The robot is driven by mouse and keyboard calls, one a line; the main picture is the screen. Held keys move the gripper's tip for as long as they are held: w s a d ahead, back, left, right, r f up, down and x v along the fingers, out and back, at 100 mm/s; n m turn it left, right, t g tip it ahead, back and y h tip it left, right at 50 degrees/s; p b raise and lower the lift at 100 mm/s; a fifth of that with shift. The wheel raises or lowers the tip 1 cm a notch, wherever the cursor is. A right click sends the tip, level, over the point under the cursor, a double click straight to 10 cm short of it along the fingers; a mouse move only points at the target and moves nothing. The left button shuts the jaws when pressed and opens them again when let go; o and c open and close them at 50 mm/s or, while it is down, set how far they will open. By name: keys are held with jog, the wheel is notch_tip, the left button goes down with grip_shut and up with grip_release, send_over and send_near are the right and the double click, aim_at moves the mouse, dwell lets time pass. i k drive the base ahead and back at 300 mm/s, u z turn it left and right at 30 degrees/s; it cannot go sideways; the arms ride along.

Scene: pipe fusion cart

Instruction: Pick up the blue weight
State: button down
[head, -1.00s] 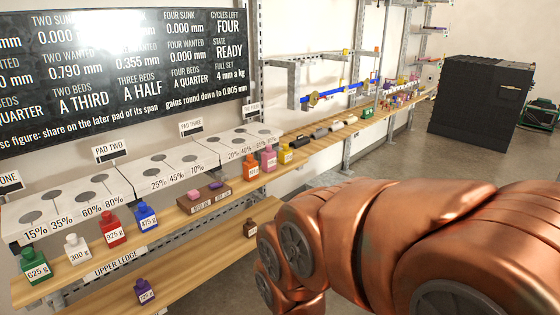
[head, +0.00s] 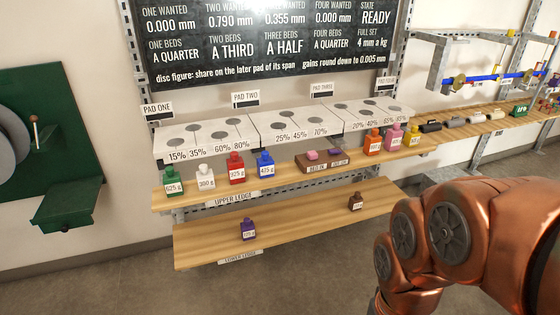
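The blue weight (head: 266,166) stands upright on the upper ledge and carries a white label that appears to read 475 g. It stands just right of the red weight (head: 236,168) and left of a brown tray (head: 322,167). The white pad blocks are behind it. My copper-coloured arm fills the lower right of the head view, well to the right of the blue weight. My gripper does not show in this view.
The white weight (head: 206,177) and green weight (head: 174,180) stand left on the upper ledge (head: 190,200). Orange, pink and yellow weights (head: 413,135) stand right. The lower ledge (head: 300,225) holds a purple weight (head: 248,229) and a brown weight (head: 355,201). A green machine (head: 60,150) is left.

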aim_at(265, 164)
jog(key=u, duration=0.5)
jog(key=k, duration=0.6)
jog(key=u, duration=1.35)
jog(key=i, duration=1.4)
jog(key=z, duration=0.85)
jog(key=i, duration=0.85)
jog(key=z, duration=0.95)
